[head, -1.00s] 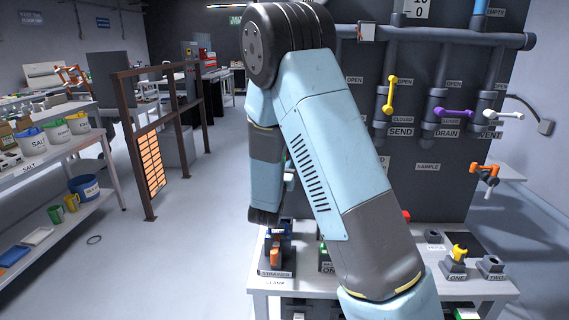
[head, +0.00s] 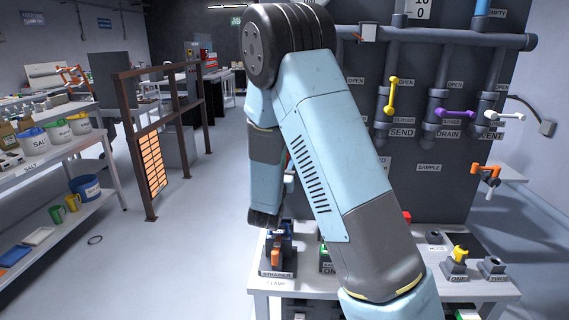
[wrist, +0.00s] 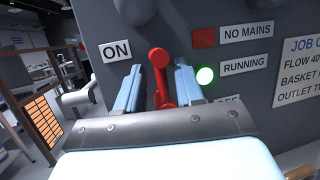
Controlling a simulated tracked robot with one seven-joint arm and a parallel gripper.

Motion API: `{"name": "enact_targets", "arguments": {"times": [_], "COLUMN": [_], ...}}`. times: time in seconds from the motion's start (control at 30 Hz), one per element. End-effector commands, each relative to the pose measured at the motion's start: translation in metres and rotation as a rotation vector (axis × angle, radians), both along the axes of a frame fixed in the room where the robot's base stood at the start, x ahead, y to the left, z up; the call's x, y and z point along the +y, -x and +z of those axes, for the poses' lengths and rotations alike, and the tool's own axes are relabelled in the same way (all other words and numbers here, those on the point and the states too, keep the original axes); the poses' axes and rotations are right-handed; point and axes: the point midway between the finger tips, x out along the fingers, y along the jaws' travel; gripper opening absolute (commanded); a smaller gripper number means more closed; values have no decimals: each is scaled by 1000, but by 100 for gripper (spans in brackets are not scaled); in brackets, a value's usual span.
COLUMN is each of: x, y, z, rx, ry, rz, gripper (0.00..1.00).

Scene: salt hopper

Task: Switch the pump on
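The pump switch is a red lever (wrist: 160,80) with a round knob, standing nearly upright on the dark panel in the wrist view. An ON label (wrist: 115,51) is on its left; another label at lower right is mostly hidden by my finger. My gripper (wrist: 159,82) has its two blue fingers apart, one on each side of the lever, with narrow gaps showing. The lamp (wrist: 205,75) beside the RUNNING label (wrist: 244,65) glows green. A red square (wrist: 203,37) is beside the NO MAINS label. In the head view my arm hides the gripper and lever.
The grey panel carries a yellow SEND handle (head: 392,95), a purple DRAIN handle (head: 453,113) and a white VENT handle (head: 505,115). A bench (head: 270,285) with holders stands below. A rack (head: 150,160) is to the left, with open floor (head: 200,250) near it.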

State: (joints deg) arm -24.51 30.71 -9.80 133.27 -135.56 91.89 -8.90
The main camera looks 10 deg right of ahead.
Motion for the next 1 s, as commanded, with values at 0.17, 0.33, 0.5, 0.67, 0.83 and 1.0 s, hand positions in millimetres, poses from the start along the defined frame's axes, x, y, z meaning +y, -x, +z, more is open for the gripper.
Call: {"name": "enact_targets", "arguments": {"times": [0.17, 0.33, 0.5, 0.67, 0.83, 1.0], "x": [14, 30, 45, 55, 61, 61], "y": [22, 50, 77, 96, 106, 109], "z": [-9, -19, -29, -36, -39, -40], "rx": [3, 4, 2, 2, 1, 0], "ry": [2, 0, 1, 1, 2, 2], "rz": [3, 3, 4, 4, 3, 1], "gripper": [37, 37, 37, 37, 37, 37]}}
